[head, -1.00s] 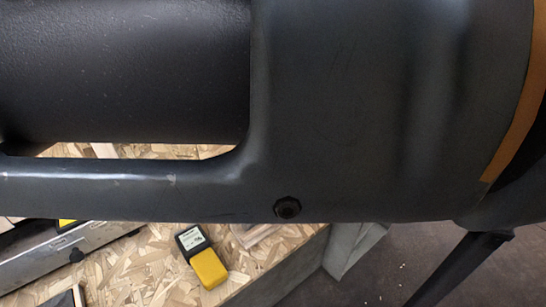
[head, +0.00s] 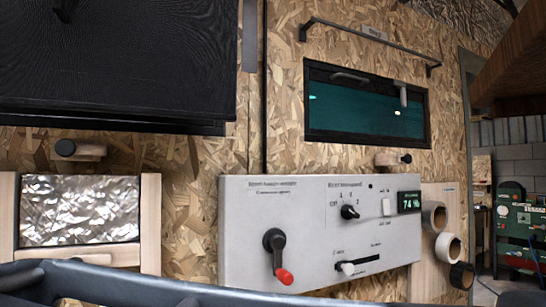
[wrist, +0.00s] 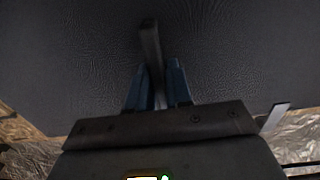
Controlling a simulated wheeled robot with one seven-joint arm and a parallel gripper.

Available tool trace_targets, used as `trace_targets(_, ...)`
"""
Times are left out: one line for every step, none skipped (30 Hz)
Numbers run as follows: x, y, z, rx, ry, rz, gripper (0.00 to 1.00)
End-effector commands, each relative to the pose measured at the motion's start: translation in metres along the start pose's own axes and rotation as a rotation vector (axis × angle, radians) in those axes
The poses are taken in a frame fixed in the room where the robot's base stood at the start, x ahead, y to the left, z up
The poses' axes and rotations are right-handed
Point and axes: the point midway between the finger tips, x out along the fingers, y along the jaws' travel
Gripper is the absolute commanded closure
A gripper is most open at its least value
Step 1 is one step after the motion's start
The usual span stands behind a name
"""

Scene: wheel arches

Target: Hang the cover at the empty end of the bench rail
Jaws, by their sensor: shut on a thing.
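In the wrist view my gripper (wrist: 156,85), with blue fingers, is shut on a narrow dark bar (wrist: 149,42). The bar stands out against a broad dark, finely grained panel (wrist: 235,55) that fills most of that view. A similar black panel (head: 120,60) hangs at the upper left of the head view; it may be the cover, but no label shows this. I cannot tell whether the bar is fixed to the panel. My gripper is not clearly seen in the head view. A thin dark rail (head: 370,43) runs above a window on the wall; I cannot tell if it is the bench rail.
The chipboard wall (head: 190,155) carries a grey control box (head: 315,270) with a red-tipped lever, a dark-framed window (head: 365,106), and short pegs (head: 78,150). Foil in a wooden frame (head: 80,210) lies below the panel. Tape rolls (head: 447,246) hang at the right.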

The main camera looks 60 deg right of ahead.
Motion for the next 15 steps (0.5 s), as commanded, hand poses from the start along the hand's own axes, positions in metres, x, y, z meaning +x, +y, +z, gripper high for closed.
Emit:
trace_targets(-0.005, 0.000, -0.001, 0.002, 0.004, -0.001, 1.00)
trace_targets(-0.008, 0.001, -0.001, 0.003, 0.004, -0.001, 1.00)
trace_targets(-0.011, 0.001, 0.000, 0.003, 0.004, -0.001, 1.00)
trace_targets(-0.014, 0.001, 0.000, 0.002, 0.003, -0.001, 1.00)
trace_targets(-0.017, 0.000, 0.000, 0.002, 0.003, -0.001, 1.00)
trace_targets(-0.020, 0.000, -0.001, 0.001, 0.004, -0.001, 1.00)
trace_targets(-0.023, 0.000, -0.001, 0.001, 0.004, -0.001, 1.00)
trace_targets(-0.025, 0.000, -0.001, 0.001, 0.004, -0.001, 1.00)
trace_targets(-0.029, 0.000, -0.001, 0.001, 0.004, -0.001, 1.00)
trace_targets(-0.032, 0.000, -0.001, 0.001, 0.004, -0.001, 1.00)
trace_targets(-0.034, 0.001, 0.000, 0.002, 0.003, -0.001, 1.00)
trace_targets(-0.038, 0.001, 0.000, 0.002, 0.003, -0.001, 1.00)
trace_targets(-0.040, 0.000, 0.000, 0.002, 0.003, -0.002, 1.00)
trace_targets(-0.043, 0.000, -0.001, 0.001, 0.004, -0.002, 1.00)
trace_targets(-0.046, 0.000, -0.001, 0.001, 0.004, -0.001, 1.00)
